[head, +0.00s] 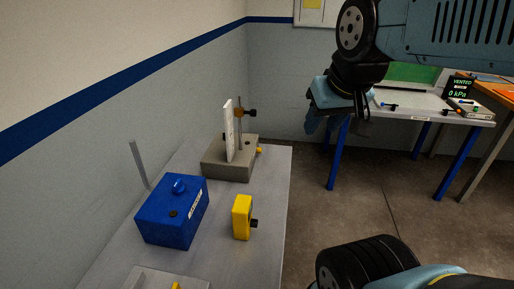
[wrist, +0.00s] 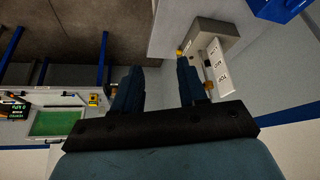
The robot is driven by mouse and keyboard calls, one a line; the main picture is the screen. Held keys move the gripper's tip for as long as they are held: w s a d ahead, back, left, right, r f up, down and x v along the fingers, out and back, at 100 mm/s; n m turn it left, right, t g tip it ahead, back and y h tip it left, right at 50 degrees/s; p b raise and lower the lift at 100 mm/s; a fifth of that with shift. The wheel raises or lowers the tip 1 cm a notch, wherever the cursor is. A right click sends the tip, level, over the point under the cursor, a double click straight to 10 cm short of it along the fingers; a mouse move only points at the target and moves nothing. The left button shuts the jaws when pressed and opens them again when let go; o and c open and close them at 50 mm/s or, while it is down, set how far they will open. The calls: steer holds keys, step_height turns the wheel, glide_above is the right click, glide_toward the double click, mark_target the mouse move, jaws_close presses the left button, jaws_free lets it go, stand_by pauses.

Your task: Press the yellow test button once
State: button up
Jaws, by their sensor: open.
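A small yellow button (head: 260,150) sticks out from the right side of a grey base (head: 222,160) on the bench by the wall. It also shows in the wrist view (wrist: 179,52), near the tip of one finger and seemingly beyond it. My gripper (head: 318,122) is in the air to the right of the base, apart from the button. In the wrist view its two fingers (wrist: 160,64) are spread with nothing between them.
A blue box (head: 172,222) and a yellow block with a black knob (head: 242,218) stand nearer on the bench (head: 262,262). A second table (head: 430,118) with a display reading "VENTED 0 kPa" (head: 460,88) stands at the back right. Open floor lies between.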

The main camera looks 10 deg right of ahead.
jaws_close()
stand_by(1.4)
